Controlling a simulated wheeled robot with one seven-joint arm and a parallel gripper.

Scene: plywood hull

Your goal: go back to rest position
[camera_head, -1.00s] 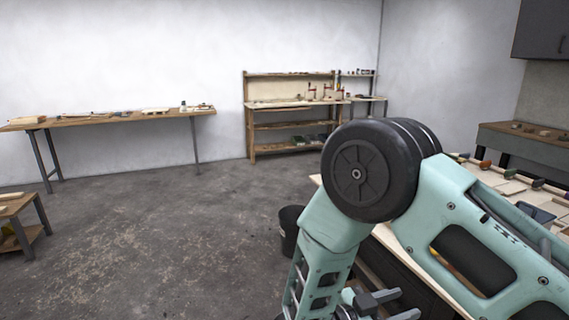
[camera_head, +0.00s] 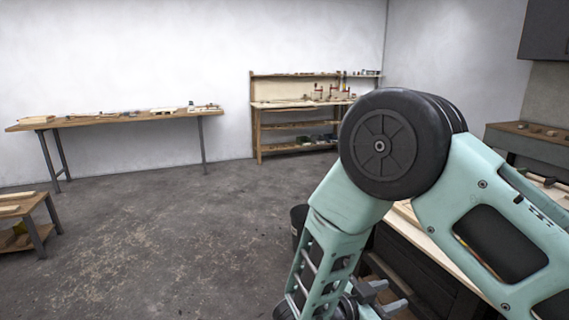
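My gripper (camera_head: 383,297) is at the bottom of the head view, just right of the middle, below my folded mint-green arm. Its two grey fingers show apart, with a gap between them, and nothing shows in the gap. Part of the gripper is cut off by the lower edge of the picture. My arm's large black elbow joint stands high at the right of centre and hides part of the bench behind it.
A workbench (camera_head: 446,262) with a pale top stands close at the right, beside and behind my arm. A dark bin (camera_head: 298,222) stands near it. A long table (camera_head: 110,120) and a shelf unit (camera_head: 290,127) line the far wall. A low table (camera_head: 45,213) is at left. The middle floor is clear.

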